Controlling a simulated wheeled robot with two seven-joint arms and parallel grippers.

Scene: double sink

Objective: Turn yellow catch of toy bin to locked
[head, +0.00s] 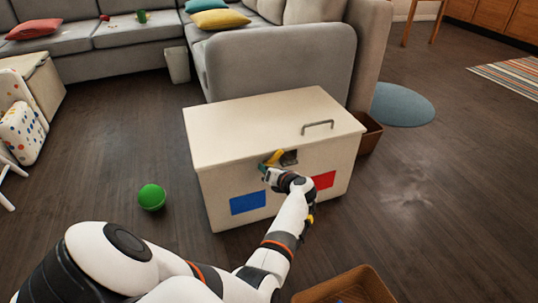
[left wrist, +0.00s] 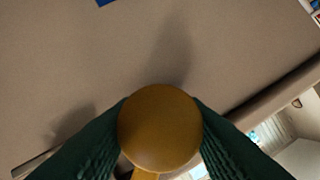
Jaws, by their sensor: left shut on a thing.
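The toy bin (head: 225,170) is a cream box on the floor with its lid (head: 260,118) down. Its front has a blue square (head: 248,203) on the left and a red square (head: 323,180) on the right. The yellow catch (head: 275,156) is near the top of the front, beside a dark grey metal part (head: 290,158), and looks slanted. My left gripper (head: 265,170) is at the catch, and my wrist hides part of the front. In the left wrist view, the green fingers are shut on the catch's round yellow end (left wrist: 160,128). My right gripper is out of view.
A grey handle (head: 318,127) is on the lid. A green ball (head: 151,197) lies on the floor to the left. A brown container (head: 345,287) stands at the front, and another (head: 369,134) is behind the bin's right side. A grey sofa (head: 285,60) is behind.

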